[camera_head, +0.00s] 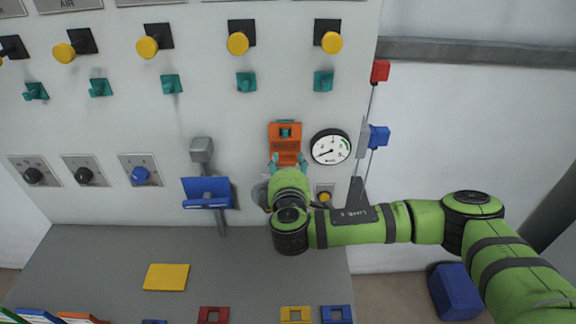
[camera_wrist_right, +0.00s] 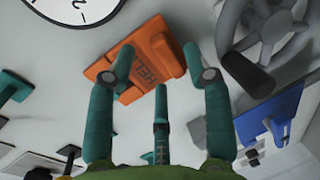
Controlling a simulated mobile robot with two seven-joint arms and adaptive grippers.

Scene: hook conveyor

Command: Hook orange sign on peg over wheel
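The orange sign (camera_head: 285,149) is on the wall panel over the wheel. A teal peg (camera_head: 285,131) shows in the opening at its top, so it appears to hang there. The grey wheel (camera_head: 261,193) is mostly hidden behind my right gripper; its spokes and dark handle show in the wrist view (camera_wrist_right: 265,35). My right gripper (camera_head: 287,160) is just below the sign, its teal fingers spread apart. In the wrist view the fingers (camera_wrist_right: 163,75) are open in front of the sign (camera_wrist_right: 152,62); whether one touches it I cannot tell. My left gripper is not in view.
A round gauge (camera_head: 331,147) is right of the sign. A blue sign (camera_head: 207,193) hangs on a grey lever to the left. A yellow sign (camera_head: 166,277) lies on the grey table (camera_head: 110,255), with other coloured signs along its front edge. Several teal pegs line the panel.

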